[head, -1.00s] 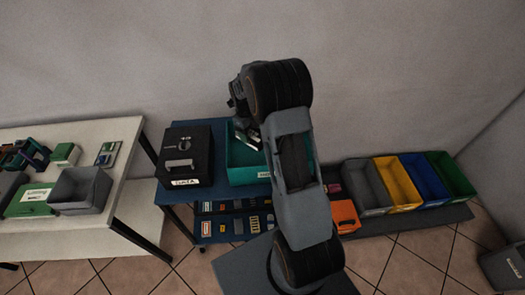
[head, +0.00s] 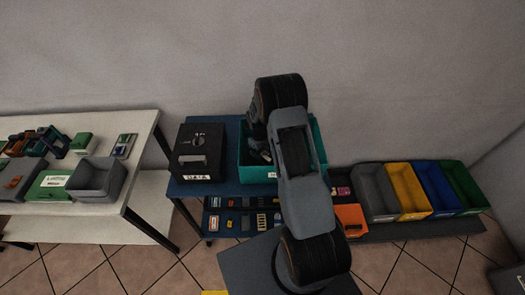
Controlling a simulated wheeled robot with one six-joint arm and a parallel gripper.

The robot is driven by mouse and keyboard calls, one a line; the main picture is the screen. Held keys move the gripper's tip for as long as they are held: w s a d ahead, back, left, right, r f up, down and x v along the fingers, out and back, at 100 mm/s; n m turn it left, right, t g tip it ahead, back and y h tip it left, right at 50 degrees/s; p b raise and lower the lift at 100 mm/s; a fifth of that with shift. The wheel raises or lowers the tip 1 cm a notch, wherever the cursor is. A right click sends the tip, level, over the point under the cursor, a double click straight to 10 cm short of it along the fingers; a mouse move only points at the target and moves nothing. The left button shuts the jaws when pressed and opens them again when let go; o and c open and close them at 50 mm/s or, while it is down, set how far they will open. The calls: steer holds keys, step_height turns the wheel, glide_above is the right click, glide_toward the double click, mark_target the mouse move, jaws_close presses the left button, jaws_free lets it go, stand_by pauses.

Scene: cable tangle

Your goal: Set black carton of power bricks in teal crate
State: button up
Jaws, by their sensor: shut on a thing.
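A black box (head: 198,152) with a pale label stands on the blue table, left of the teal crate. A grey piece shows in the opening of its top. I cannot tell whether it holds power bricks. The teal crate (head: 322,148) stands on the same table, partly hidden behind my arm. My gripper (head: 262,156) is low at the crate's left part, mostly covered by my arm. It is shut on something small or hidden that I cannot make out. The black box is apart from my gripper.
A shelf below the table holds several small items (head: 245,221). An orange box (head: 350,217) and grey, yellow (head: 408,190), blue and green bins stand to the right. A white table (head: 140,140) at left carries a grey bin (head: 97,180) and clutter.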

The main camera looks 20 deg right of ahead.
steer(key=shift+f, duration=0.2)
steer(key=o, duration=1.1)
steer(key=shift+o, duration=0.2)
steer(key=s+a+r+n+t+b, duration=0.15)
steer(key=r+n, duration=0.35)
steer(key=r, duration=0.6)
steer(key=s+a+r+n+b, duration=0.1)
steer(key=s+a+r+n, duration=0.2)
steer(key=r, duration=0.8)
steer(key=s+a+r+n+t, duration=0.2)
steer(key=s+r+n, duration=0.1)
steer(key=s+n, duration=0.5)
steer(key=s+a+r+n+t, duration=0.2)
steer(key=s+n, duration=0.6)
steer(key=n, duration=0.7)
steer(key=shift+s+a+r+n+y, duration=0.3)
steer(key=shift+a+r, duration=0.35)
steer(key=shift+r, duration=0.4)
steer(key=shift+t, duration=0.25)
